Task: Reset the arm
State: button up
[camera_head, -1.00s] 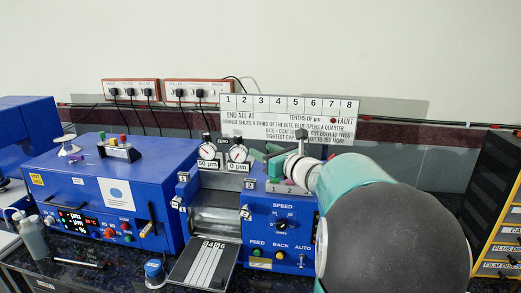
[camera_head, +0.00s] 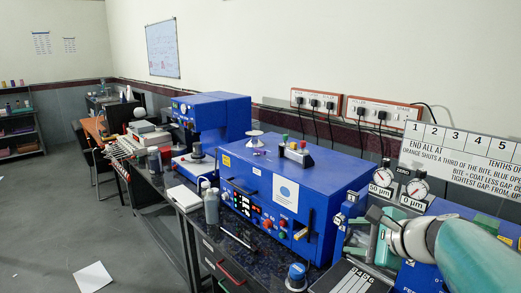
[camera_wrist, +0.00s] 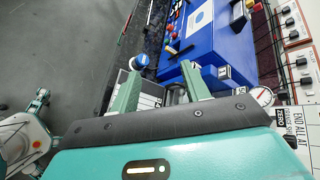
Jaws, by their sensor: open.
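My gripper (camera_wrist: 160,88) shows in the wrist view with its two green fingers spread apart and nothing between them. In the head view, my gripper (camera_head: 374,240) is at the lower right, over the blue roller machine with the two dials (camera_head: 403,187). The white and teal end of my arm comes in from the right edge and hides much of that machine. The fingers appear above the machine; I cannot tell whether they touch it.
A large blue box machine (camera_head: 290,195) stands left of my gripper, with a blue-capped jar (camera_head: 297,275) in front. Wall sockets (camera_head: 350,108) and a sign (camera_head: 465,155) are behind. Open floor (camera_head: 60,220) lies to the left, with a paper sheet (camera_head: 93,277) on it.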

jog(key=s+a+f+n+g+h, duration=0.2)
jog(key=s+a+f+n, duration=0.1)
jog(key=s+n, duration=0.6)
jog(key=s+a+f+n+g+h, duration=0.2)
jog(key=s+a+f+n+h, duration=0.1)
jog(key=s+n, duration=0.6)
jog(key=shift+f+n+g+h, duration=0.2)
jog(key=shift+n+g+h, duration=0.1)
jog(key=shift+n, duration=0.4)
